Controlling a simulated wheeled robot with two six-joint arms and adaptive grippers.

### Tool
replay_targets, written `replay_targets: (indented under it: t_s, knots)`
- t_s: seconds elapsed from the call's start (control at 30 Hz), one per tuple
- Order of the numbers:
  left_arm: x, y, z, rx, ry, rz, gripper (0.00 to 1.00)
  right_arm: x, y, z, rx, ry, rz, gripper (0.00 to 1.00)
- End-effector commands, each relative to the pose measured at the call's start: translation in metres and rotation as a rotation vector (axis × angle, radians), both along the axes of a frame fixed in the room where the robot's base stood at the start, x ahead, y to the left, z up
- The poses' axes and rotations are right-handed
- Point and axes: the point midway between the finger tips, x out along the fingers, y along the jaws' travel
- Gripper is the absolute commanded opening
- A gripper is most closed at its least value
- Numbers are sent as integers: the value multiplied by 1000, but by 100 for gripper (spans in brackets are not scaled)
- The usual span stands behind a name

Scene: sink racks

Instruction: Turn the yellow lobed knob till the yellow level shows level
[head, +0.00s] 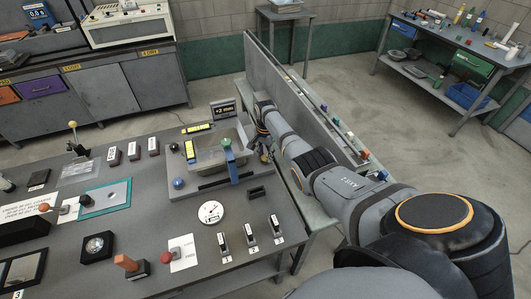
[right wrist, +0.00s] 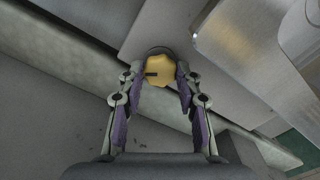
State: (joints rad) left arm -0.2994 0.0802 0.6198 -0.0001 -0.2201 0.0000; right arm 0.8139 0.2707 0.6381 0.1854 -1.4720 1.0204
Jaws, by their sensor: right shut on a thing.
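The yellow lobed knob (right wrist: 160,71) sits between the fingertips of my right gripper (right wrist: 156,78) in the right wrist view, with a dark mark on its face. The gripper is shut on it. In the head view my right gripper (head: 264,150) is at the right side of a metal plate (head: 212,160), and I cannot make out the knob there. My left gripper is not in view.
A blue knob (head: 178,183) stands at the plate's front left corner. A dark display (head: 223,109) stands behind. A grey upright panel (head: 290,90) runs close beside my right arm. Several switches (head: 250,234) stand in front.

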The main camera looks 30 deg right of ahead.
Motion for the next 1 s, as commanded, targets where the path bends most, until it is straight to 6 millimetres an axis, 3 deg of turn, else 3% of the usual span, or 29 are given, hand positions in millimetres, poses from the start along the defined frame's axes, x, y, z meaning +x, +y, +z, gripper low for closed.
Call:
replay_targets:
  t_s: [0.6,1.0]
  knots:
    - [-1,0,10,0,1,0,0,-1,1,-1,1,2,581,3]
    - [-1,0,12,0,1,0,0,-2,1,-2,3,4,877,3]
